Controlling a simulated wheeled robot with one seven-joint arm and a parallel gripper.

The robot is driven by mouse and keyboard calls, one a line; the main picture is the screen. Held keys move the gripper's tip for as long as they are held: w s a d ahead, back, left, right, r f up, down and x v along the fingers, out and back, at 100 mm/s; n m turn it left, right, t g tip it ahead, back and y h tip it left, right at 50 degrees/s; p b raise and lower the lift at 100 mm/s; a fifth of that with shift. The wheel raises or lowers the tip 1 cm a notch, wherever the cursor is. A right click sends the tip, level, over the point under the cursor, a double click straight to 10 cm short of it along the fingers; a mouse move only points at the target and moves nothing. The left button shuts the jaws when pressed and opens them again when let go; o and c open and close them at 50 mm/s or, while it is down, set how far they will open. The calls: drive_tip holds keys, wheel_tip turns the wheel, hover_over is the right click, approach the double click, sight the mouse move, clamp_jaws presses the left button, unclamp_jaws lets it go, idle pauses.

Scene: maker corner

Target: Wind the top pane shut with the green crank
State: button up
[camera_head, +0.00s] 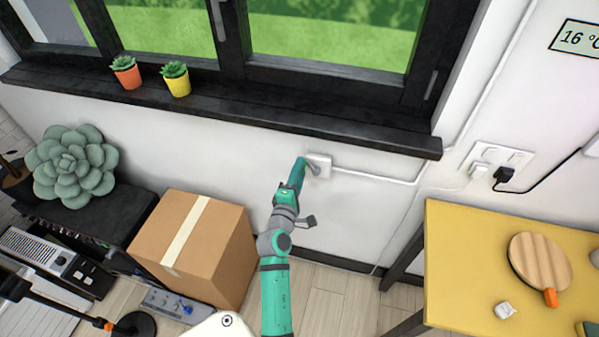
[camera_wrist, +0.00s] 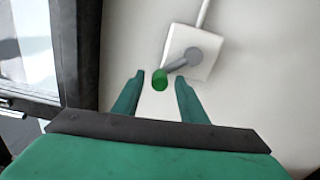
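The crank's white wall box (camera_head: 324,160) sits below the window sill, with its grey arm (camera_head: 314,169) partly visible. In the wrist view the box (camera_wrist: 208,65) carries a grey crank arm (camera_wrist: 178,65) ending in a green knob (camera_wrist: 160,80). My gripper (camera_head: 303,162) is at the crank. In the wrist view my gripper (camera_wrist: 158,90) is open, with the green knob between the fingertips and a gap showing on each side. The head view shows the window's lower part (camera_head: 330,35); its top edge is out of frame, so I cannot tell how the top pane stands.
A dark sill (camera_head: 230,112) with two potted succulents (camera_head: 175,80) runs above my arm. A cardboard box (camera_head: 195,245) stands to the left and a yellow table (camera_head: 460,260) to the right. A white conduit (camera_head: 380,179) runs from the crank box along the wall.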

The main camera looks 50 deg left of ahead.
drive_tip(key=shift+d, duration=0.15)
drive_tip(key=v, duration=1)
drive_tip(key=shift+s, duration=0.35)
drive_tip(key=shift+d, duration=0.1)
drive_tip(key=w+a+m, duration=0.2)
drive_tip(key=w+m, duration=0.1)
drive_tip(key=m, duration=0.3)
drive_tip(key=w+a+m, duration=0.3)
drive_tip(key=m, duration=0.3)
drive_tip(key=w+a+m, duration=0.2)
drive_tip(key=w+m, duration=0.1)
drive_tip(key=m, duration=0.3)
drive_tip(key=shift+w+a, duration=0.1)
drive_tip(key=shift+a, duration=0.1)
clamp_jaws()
